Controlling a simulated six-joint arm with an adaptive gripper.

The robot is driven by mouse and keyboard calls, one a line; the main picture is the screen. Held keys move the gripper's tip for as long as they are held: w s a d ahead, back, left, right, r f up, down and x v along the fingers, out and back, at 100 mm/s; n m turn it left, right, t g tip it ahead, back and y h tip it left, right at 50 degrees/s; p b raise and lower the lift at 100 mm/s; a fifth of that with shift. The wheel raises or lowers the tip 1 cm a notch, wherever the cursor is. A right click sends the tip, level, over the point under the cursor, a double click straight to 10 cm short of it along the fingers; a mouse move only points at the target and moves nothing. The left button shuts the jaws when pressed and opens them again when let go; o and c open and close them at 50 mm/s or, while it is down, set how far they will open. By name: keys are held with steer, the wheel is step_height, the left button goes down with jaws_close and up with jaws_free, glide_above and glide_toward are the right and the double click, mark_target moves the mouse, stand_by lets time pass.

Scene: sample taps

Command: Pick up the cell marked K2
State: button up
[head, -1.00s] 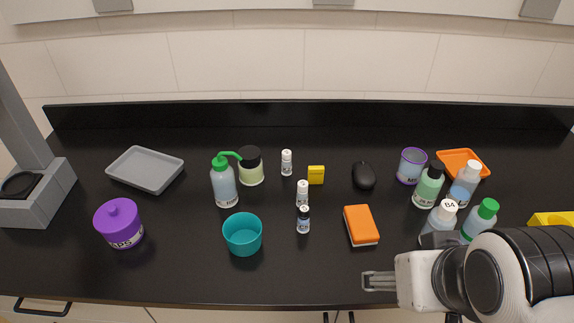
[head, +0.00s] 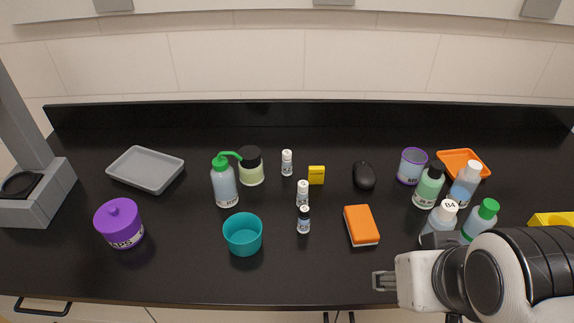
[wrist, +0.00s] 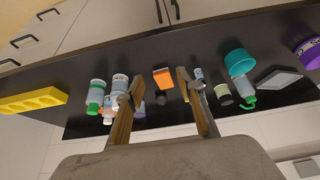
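Three small vials stand upright in a rough column mid-bench in the head view. The rear white-capped one (head: 287,163) and the middle white-capped one (head: 303,194) have small labels I cannot read for certain. I cannot tell which one is K2. My gripper (head: 383,281) is at the bench's front edge, to the right of and nearer than the vials. In the wrist view its fingers (wrist: 160,84) are apart with nothing between them; one vial (wrist: 198,74) shows beside the right finger.
An orange sponge (head: 360,224) lies between gripper and vials. A teal cup (head: 242,237) stands left of the front vial. A yellow box (head: 316,175) and black mouse (head: 364,175) lie behind. Several bottles, including a green-capped one (head: 486,212), crowd the right.

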steer(key=shift+w, duration=0.1)
steer(key=w+d+r+n+t+h, duration=0.1)
steer(key=w+d+r+t, duration=0.15)
steer(key=w, duration=1.15)
steer(key=w+d+r+n+t, duration=0.1)
steer(key=w+n+t, duration=0.15)
steer(key=w, duration=1.25)
steer(key=n+y, duration=0.4)
steer(key=y, duration=0.3)
glide_toward(290, 155)
steer(key=shift+t, duration=0.3)
steer(key=w+d, duration=0.1)
steer(key=w+d+r, duration=0.1)
steer(key=d, duration=0.1)
steer(key=w+d+r, duration=0.1)
steer(key=w, duration=0.1)
steer(key=shift+d+r, duration=0.25)
steer(key=shift+d, duration=0.1)
steer(key=a+f+n+g+y, duration=0.1)
steer(key=a+f+y, duration=0.2)
steer(key=a+f, duration=0.1)
steer(key=shift+s+a+f+n+g+y, duration=0.3)
steer(key=shift+a+f+n+g+y, duration=0.1)
steer(key=shift+f, duration=0.1)
steer(key=shift+a, duration=0.1)
steer(key=shift+x, duration=1.25)
